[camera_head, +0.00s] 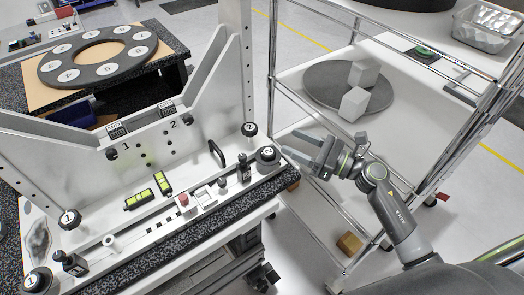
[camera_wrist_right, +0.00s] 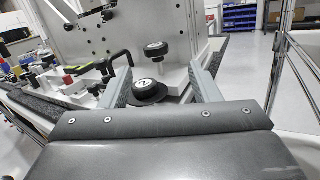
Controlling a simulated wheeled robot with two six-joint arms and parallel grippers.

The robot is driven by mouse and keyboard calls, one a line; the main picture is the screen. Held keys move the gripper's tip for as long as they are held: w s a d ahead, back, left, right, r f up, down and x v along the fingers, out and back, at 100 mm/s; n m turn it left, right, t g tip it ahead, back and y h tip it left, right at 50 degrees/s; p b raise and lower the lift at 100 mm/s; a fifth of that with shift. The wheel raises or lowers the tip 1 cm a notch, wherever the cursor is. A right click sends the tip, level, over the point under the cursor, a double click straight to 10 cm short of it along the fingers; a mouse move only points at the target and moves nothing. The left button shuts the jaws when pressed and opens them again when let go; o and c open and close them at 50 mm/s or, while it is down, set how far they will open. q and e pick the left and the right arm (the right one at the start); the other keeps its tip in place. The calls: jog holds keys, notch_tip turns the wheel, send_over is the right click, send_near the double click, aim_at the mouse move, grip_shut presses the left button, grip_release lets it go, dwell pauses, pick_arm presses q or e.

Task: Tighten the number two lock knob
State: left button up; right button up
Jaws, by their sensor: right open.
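A black knob with a white number 2 cap (camera_head: 267,155) stands at the right end of the fixture's front rail. It also shows in the right wrist view (camera_wrist_right: 146,88), on a wide dark round base between the finger lines. A second black knob marked 2 (camera_head: 249,129) stands just behind it and also shows in the wrist view (camera_wrist_right: 156,50). My right gripper (camera_head: 288,143) is open and empty, right of the front knob, with its fingers pointing at it. The fingers appear apart from both knobs. My left gripper is not in view.
Two knobs marked 1, a rear one (camera_head: 70,219) and a front one (camera_head: 38,281), stand at the fixture's left end. A black handle (camera_head: 216,153) rises left of the number 2 knobs. A wire-frame cart (camera_head: 306,181) with grey blocks stands close on the right.

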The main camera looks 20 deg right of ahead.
aim_at(269, 151)
jog(key=s+f+n+g, duration=0.2)
jog(key=f, duration=0.1)
jog(key=shift+a+y, duration=0.3)
jog(key=shift+a, duration=0.1)
jog(key=shift+a+n+g, duration=0.15)
jog(key=shift+n+g, duration=0.15)
jog(key=shift+n, duration=0.1)
jog(key=shift+w+a+r, duration=0.1)
jog(key=shift+a, duration=0.15)
jog(key=p+x, duration=0.3)
jog(key=x, duration=0.2)
jog(key=shift+w+a, duration=0.45)
jog(key=shift+a, duration=0.2)
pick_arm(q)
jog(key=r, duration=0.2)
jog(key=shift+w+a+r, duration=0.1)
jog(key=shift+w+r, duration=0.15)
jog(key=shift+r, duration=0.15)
pick_arm(e)
jog(key=c, duration=1)
